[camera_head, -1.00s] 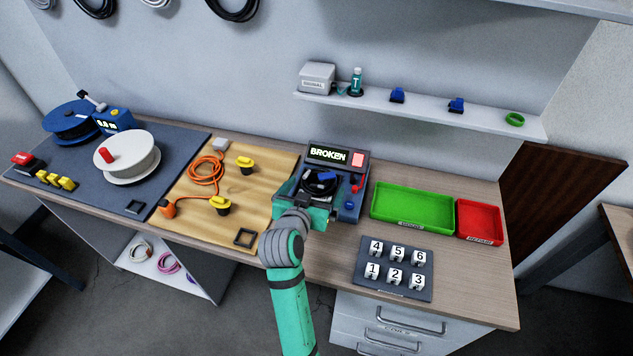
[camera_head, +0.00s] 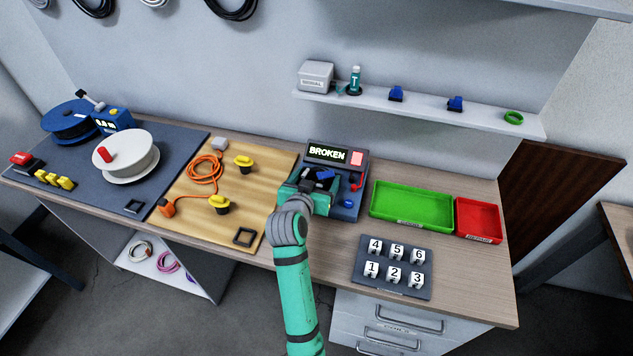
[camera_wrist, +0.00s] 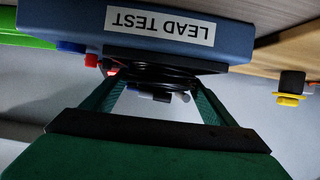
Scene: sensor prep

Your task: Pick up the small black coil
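The small black coil (camera_wrist: 155,74) lies at the lead tester (camera_wrist: 215,42), a blue-grey box labelled LEAD TEST, which also shows in the head view (camera_head: 349,206) with its screen reading BROKEN. My gripper (camera_wrist: 158,90) is at the coil. Its two green fingers are spread wide, one on each side of the coil, and I see no clear contact with it. In the head view my gripper (camera_head: 312,185) covers most of the coil and the tester's front left part.
A green tray (camera_head: 372,211) and a red tray (camera_head: 460,229) stand right of the tester. A numbered block rack (camera_head: 391,285) lies in front of them. A wooden board (camera_head: 185,218) with yellow-capped parts and an orange cable is on the left. A shelf (camera_head: 425,112) hangs above.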

